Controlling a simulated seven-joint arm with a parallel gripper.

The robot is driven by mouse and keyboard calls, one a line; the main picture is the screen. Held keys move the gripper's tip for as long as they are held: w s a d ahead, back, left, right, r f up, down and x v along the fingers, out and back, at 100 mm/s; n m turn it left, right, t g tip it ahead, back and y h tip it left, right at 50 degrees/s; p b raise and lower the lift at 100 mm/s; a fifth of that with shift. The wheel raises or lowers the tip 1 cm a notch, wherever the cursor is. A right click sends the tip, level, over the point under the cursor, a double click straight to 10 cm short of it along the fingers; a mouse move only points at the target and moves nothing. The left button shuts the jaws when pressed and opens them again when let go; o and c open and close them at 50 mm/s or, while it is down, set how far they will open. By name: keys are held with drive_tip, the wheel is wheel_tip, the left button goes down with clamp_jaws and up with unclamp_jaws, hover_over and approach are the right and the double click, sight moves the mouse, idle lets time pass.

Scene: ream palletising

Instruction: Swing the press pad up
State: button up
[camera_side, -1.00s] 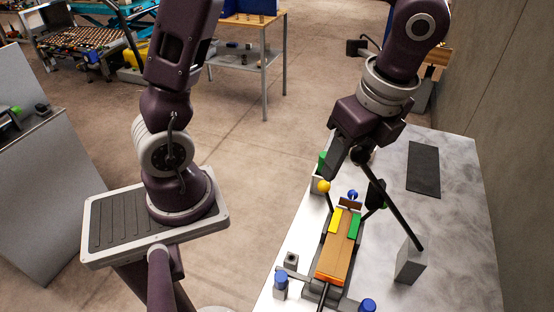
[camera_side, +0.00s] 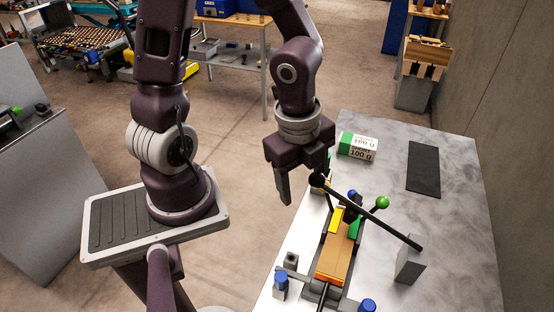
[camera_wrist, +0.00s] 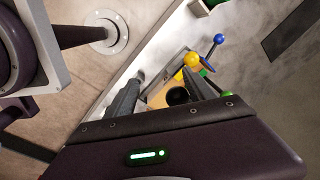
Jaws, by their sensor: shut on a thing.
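The press arm is a dark bar (camera_side: 375,219) hinged at a grey block (camera_side: 409,265) on the right of the table. It slopes up to the left and ends in a black ball (camera_side: 316,180). A dark press pad (camera_side: 351,208) hangs from the bar, above the far end of a brown block (camera_side: 335,258); I cannot tell whether it touches. My gripper (camera_side: 304,190) is at the ball end, shut on the ball. In the wrist view the black ball (camera_wrist: 177,96) shows between the fingers (camera_wrist: 164,80).
The jig has yellow (camera_side: 336,220) and green strips and blue-capped posts (camera_side: 281,278). A green-topped ball lever (camera_side: 383,202) stands beside the bar. A yellow ball (camera_wrist: 191,60) stands close to my fingers. A white and green carton (camera_side: 357,147) and dark mat (camera_side: 423,169) lie behind.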

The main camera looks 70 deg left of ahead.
drive_tip(key=s+a+r+n+t, duration=0.2)
drive_tip(key=s+r+n+t, duration=0.35)
drive_tip(key=r+n, duration=1)
drive_tip(key=w+a+f+n+g+h, duration=0.1)
drive_tip(key=a+f+n+g+h, duration=0.1)
drive_tip(key=f+n+g+h, duration=0.2)
drive_tip(key=w+a+f+n+g+h, duration=0.2)
drive_tip(key=f+n+g+h, duration=0.3)
drive_tip(key=f+h, duration=0.6)
drive_tip(key=shift+a+n, duration=0.3)
drive_tip(key=shift+n, duration=0.05)
drive_tip(key=shift+g, duration=0.25)
